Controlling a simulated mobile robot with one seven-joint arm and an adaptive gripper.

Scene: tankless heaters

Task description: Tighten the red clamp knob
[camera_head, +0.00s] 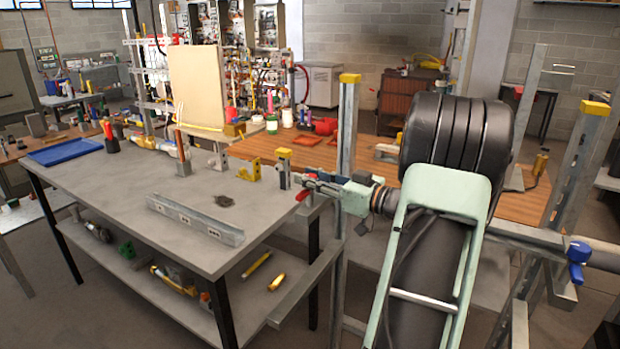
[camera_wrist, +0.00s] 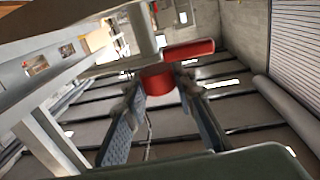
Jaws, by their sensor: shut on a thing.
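The red clamp knob (camera_wrist: 160,83) sits between the two fingertips of my gripper (camera_wrist: 162,92) in the wrist view. Its round red body is held from both sides, and its red bar (camera_wrist: 188,50) reaches to the right beyond the fingers. In the head view a small red part of the knob (camera_head: 302,195) shows at the right end of the grey workbench (camera_head: 110,195), beside my gripper (camera_head: 308,185). My gripper is shut on the knob. The head view is too small to show the exact contact.
A metal post (camera_head: 347,130) stands close behind my gripper. A grey channel (camera_head: 195,220) lies on the bench, and yellow-topped fittings (camera_head: 248,172) stand near its back edge. A blue clamp handle (camera_head: 578,258) is on a pipe at the right. The bench's middle is mostly clear.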

